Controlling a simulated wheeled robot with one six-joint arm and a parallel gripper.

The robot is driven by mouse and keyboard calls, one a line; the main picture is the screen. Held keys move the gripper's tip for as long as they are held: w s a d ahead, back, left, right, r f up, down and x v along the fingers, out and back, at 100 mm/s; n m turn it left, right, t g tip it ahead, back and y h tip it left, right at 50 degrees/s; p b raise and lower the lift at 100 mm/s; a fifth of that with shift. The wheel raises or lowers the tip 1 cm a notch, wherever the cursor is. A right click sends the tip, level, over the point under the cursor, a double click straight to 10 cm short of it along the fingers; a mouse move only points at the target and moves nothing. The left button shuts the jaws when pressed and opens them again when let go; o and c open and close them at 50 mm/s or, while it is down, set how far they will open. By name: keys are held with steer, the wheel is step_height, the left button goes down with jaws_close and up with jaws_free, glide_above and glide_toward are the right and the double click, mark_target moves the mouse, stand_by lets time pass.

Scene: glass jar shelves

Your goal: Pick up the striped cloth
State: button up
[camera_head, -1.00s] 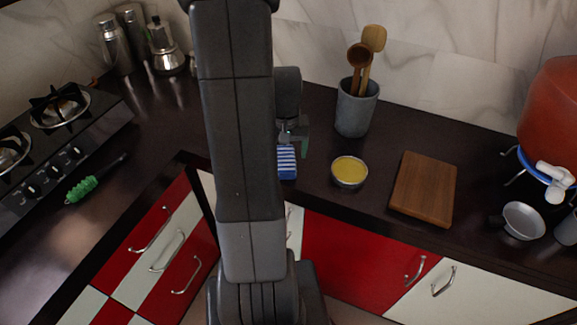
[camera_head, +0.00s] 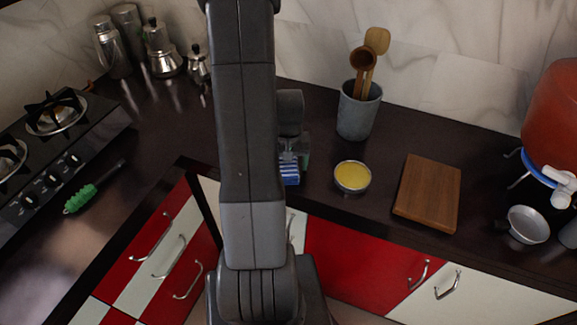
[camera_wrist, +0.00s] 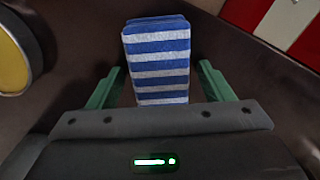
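The striped cloth (camera_wrist: 157,55) is folded, blue and white, and lies on the dark counter in the wrist view. In the head view only part of the cloth (camera_head: 290,170) shows beside my arm. My gripper (camera_wrist: 157,80) is open, with one green finger on each side of the cloth and a gap between each finger and the cloth. The near end of the cloth is hidden behind the gripper body. In the head view my gripper (camera_head: 296,152) is at the cloth, mostly hidden by my arm.
A bowl with yellow contents (camera_head: 352,177) stands close right of the cloth. A utensil crock (camera_head: 358,110) stands behind it, and a wooden board (camera_head: 428,193) lies further right. The counter's front edge is close to the cloth. A green brush (camera_head: 84,195) lies at left by the stove.

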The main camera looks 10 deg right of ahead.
steer(key=c, duration=1)
steer(key=shift+r, duration=0.1)
step_height(320, 180, up, 10)
steer(key=shift+f+b, duration=0.1)
steer(key=shift+b, duration=0.25)
steer(key=o, duration=0.4)
jaws_close()
